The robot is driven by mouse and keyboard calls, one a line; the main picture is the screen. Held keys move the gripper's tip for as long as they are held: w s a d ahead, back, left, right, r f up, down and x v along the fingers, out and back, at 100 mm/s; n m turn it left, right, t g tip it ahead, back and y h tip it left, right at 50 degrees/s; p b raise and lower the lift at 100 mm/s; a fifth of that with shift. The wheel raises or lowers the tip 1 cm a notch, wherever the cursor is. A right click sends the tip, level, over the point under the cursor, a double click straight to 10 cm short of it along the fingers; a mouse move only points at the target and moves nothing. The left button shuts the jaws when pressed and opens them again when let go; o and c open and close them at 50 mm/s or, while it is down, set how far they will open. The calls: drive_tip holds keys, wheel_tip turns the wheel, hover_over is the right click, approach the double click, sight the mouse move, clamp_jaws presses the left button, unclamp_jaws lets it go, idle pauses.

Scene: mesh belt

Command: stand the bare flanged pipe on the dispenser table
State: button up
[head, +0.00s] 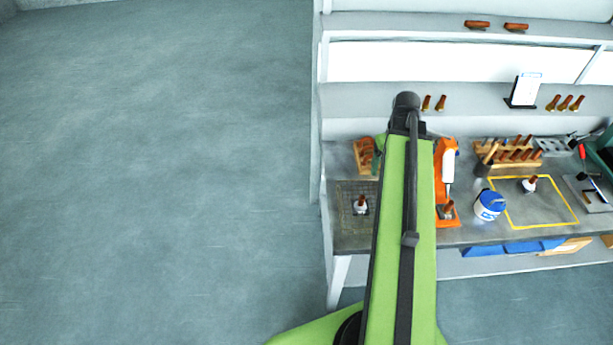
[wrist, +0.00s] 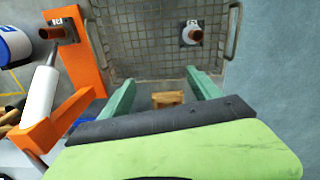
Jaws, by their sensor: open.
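A brown flanged pipe (head: 447,208) with a dark square plate and no white collar in sight stands upright at the foot of the orange dispenser (head: 438,178); both show at the left of the wrist view, the pipe (wrist: 57,30) and the dispenser (wrist: 78,118). Another flanged pipe (head: 361,204) with a white collar stands on the mesh belt (head: 345,222); it also shows in the wrist view (wrist: 191,34). A third, white-collared pipe (head: 530,184) stands inside the yellow outline. My gripper (wrist: 160,78) is open and empty above the mesh; in the head view my arm mostly hides it.
A blue-and-white tub (head: 489,205) stands right of the dispenser. A wooden box (head: 364,155) lies behind the mesh. Metal handles (wrist: 234,30) rise at the mesh's sides. Open floor lies left.

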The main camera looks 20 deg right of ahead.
drive_tip(key=w+a+n, duration=0.1)
drive_tip(key=w+a, duration=0.2)
drive_tip(key=a, duration=1.3)
drive_tip(key=w+a+n, duration=0.1)
drive_tip(key=w+a, duration=0.2)
drive_tip(key=a, duration=1.3)
drive_tip(key=shift+w, duration=0.2)
wheel_tip(320, 180, down, 8)
drive_tip(key=b, duration=0.8)
drive_tip(key=shift+f, duration=0.2)
drive_tip(key=shift+w, duration=0.1)
